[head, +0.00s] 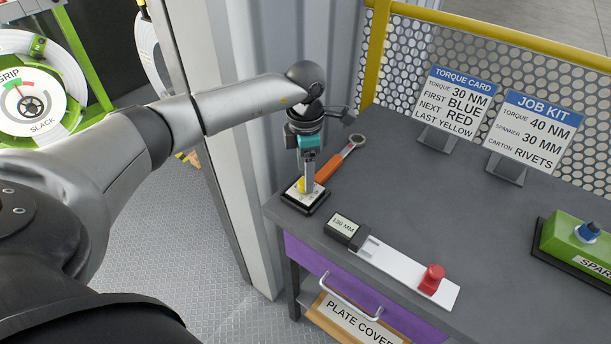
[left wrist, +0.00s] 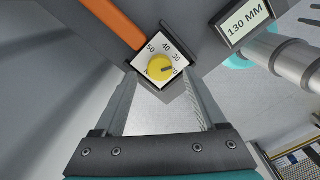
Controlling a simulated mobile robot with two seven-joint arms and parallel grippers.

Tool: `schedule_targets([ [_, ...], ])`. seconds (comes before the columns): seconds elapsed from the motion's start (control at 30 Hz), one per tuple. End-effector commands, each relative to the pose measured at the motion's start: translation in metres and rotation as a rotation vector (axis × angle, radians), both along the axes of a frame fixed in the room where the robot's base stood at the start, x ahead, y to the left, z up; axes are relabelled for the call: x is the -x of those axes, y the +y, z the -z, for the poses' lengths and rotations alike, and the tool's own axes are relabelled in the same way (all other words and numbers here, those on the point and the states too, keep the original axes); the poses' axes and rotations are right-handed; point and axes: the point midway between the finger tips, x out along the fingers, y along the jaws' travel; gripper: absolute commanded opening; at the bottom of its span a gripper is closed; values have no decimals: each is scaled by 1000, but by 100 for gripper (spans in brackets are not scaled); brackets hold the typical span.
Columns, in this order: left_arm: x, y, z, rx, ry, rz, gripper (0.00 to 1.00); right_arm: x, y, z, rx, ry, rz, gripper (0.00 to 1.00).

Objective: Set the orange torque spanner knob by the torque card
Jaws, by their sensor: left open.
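The orange-handled spanner (head: 333,165) lies on the bench, and its handle shows in the left wrist view (left wrist: 112,20). At its near end is a white dial plate (head: 293,195) with a yellow knob (head: 300,186). In the left wrist view the knob (left wrist: 159,67) has a dark mark pointing right, just below the 30; 40 and 50 also read, and other labels are partly hidden. My left gripper (head: 308,188) is open above the dial, its fingers either side of the knob and apart from it. The torque card (head: 454,104) reads 30 NM, blue, red, yellow. My right gripper is out of view.
A job kit card (head: 532,132) stands beside the torque card. A gauge reading 130 MM (head: 347,230) and a white strip with a red knob (head: 431,279) lie near the front edge. A green box (head: 575,240) stands right. The bench middle is clear.

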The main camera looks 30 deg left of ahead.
Motion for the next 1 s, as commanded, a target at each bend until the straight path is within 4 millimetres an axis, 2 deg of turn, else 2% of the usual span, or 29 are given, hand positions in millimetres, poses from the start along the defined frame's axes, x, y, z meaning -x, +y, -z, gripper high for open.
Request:
schedule_targets([
  [0.03, -2, 0, -14, 0, -7, 1, 74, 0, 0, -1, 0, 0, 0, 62],
  [0.3, -1, 0, -79, 0, -7, 2, 74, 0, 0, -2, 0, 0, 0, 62],
  [0.5, -1, 0, -114, 0, -6, 0, 74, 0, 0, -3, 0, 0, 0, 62],
  [0.7, -1, 0, -128, 1, -4, 1, 74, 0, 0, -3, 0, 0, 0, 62],
  [1.0, 0, 0, -129, 1, -2, 1, 74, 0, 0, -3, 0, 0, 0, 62],
])
